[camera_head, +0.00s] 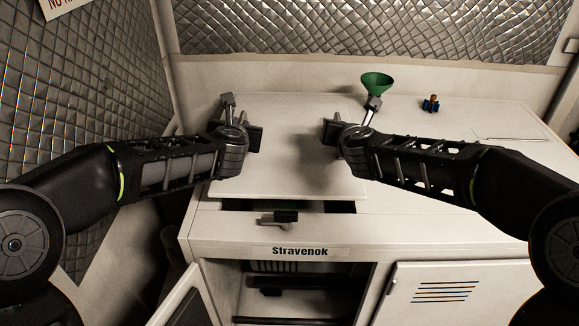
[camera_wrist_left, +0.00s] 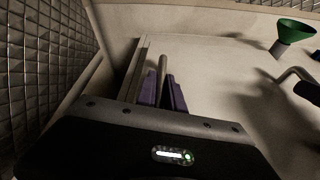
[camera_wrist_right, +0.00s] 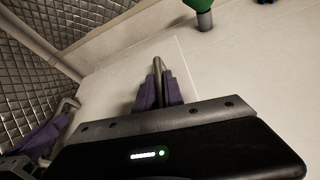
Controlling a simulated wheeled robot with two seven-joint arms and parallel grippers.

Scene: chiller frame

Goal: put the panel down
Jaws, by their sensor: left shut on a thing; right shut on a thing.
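The panel (camera_head: 288,170) is a flat cream plate over the top of the white cabinet (camera_head: 440,240), with a handle toward each side. My left gripper (camera_head: 243,132) is shut on the left handle; the bar shows between its purple fingers in the left wrist view (camera_wrist_left: 164,68). My right gripper (camera_head: 338,130) is shut on the right handle; that bar shows in the right wrist view (camera_wrist_right: 157,66). A dark strip of opening (camera_head: 315,206) shows along the panel's front edge. I cannot tell whether the panel touches the cabinet top.
A green funnel (camera_head: 377,83) stands behind my right gripper. A small blue part with an orange top (camera_head: 431,103) sits further right on the top. A dark latch (camera_head: 278,217) is at the front edge. Quilted walls (camera_head: 370,28) stand behind and left. The right cabinet top is mostly clear.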

